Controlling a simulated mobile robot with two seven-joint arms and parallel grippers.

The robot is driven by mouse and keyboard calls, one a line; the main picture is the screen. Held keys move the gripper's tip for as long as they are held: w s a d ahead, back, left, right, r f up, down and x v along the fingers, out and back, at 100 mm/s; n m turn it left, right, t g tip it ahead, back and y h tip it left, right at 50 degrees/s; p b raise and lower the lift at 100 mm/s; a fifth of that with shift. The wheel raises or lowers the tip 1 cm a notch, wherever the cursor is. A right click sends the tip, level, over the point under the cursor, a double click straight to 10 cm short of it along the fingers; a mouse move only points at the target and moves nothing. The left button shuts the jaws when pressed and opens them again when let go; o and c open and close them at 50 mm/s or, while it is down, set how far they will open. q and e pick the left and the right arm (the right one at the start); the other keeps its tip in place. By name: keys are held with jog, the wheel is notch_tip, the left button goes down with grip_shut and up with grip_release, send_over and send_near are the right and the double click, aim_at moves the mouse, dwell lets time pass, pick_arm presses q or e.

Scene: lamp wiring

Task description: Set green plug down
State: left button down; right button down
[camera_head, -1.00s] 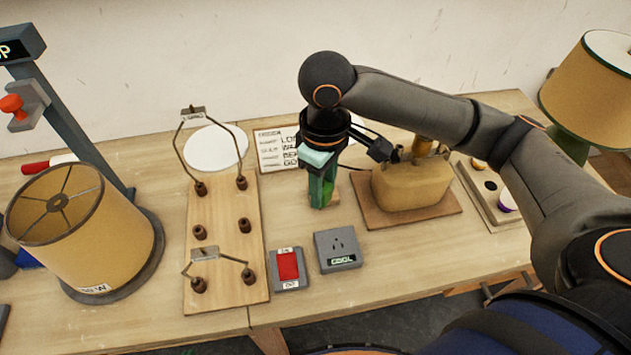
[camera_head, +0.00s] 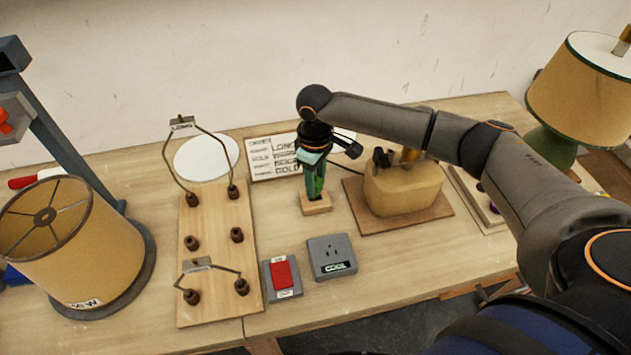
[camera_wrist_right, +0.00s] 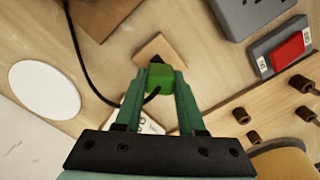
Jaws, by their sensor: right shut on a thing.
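My right gripper (camera_head: 314,188) points down over a small wooden block (camera_head: 316,204) on the table. In the right wrist view, the green plug (camera_wrist_right: 160,78) sits between the green fingers of my right gripper (camera_wrist_right: 162,80), which are shut on it. A black cord runs from the plug. The wooden block (camera_wrist_right: 158,48) lies just beyond the fingertips. I cannot tell whether the plug touches the block. My left gripper is not in view.
A grey socket box (camera_head: 332,257) and a red switch (camera_head: 281,278) stand in front. A wooden terminal board (camera_head: 215,235) is to the left, a tan lamp base (camera_head: 402,188) close to the right. A card (camera_head: 272,158) lies behind.

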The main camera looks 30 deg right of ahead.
jog(key=shift+f, duration=0.3)
jog(key=shift+f, duration=0.1)
jog(key=c, duration=0.5)
grip_release()
notch_tip(320, 180, up, 12)
